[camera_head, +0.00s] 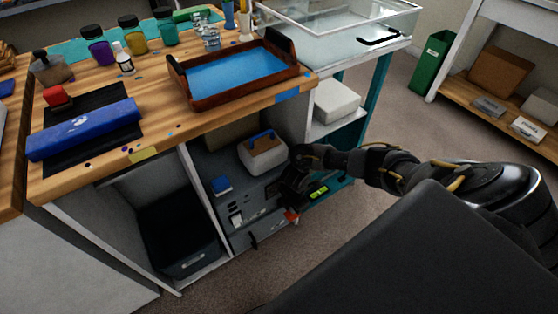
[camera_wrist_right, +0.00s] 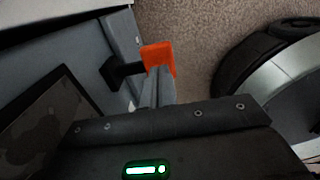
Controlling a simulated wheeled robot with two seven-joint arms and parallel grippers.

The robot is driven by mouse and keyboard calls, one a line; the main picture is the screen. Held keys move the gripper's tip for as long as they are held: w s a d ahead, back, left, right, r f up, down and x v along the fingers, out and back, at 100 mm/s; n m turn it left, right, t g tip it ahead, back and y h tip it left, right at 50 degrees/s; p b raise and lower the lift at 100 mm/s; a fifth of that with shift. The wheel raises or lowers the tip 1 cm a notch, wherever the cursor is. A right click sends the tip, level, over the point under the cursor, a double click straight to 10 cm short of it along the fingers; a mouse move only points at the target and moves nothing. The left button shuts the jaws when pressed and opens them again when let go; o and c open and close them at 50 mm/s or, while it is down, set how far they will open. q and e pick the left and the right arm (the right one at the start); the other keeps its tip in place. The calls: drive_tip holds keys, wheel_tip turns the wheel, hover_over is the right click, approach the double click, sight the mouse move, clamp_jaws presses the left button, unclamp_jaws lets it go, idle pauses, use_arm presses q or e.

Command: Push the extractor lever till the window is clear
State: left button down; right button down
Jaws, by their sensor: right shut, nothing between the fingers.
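The extractor is a grey unit (camera_head: 262,227) under the workbench. Its lever has an orange end (camera_head: 291,215); in the right wrist view the orange end (camera_wrist_right: 160,57) sits on a black stem out of a grey panel. My right gripper (camera_head: 291,200) is in front of the unit; its shut fingers (camera_wrist_right: 157,88) reach the orange end and seem to touch it, with nothing between them. A dark panel with mottled grey patches (camera_wrist_right: 55,108) is at the left of the wrist view; I cannot tell if it is the window. My left gripper is not in view.
A white container (camera_head: 262,160) stands on the unit beside a blue part (camera_head: 221,184). A dark bin (camera_head: 182,240) is in the left bay. On the bench are a wooden tray with blue resin (camera_head: 180,84), a blue roll (camera_head: 85,130) and several bottles. Floor to the right is open.

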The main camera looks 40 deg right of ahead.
drive_tip(key=shift+f+b, duration=0.95)
drive_tip(key=shift+f, duration=0.4)
drive_tip(key=shift+f+b, duration=0.45)
drive_tip(key=shift+f, duration=0.2)
drive_tip(key=shift+r+p, duration=2.1)
drive_tip(key=shift+p, duration=0.25)
drive_tip(key=shift+f, duration=0.2)
drive_tip(key=shift+f+b, duration=1.65)
drive_tip(key=shift+f, duration=0.25)
drive_tip(key=shift+r+p, duration=2.05)
drive_tip(key=shift+p, duration=0.2)
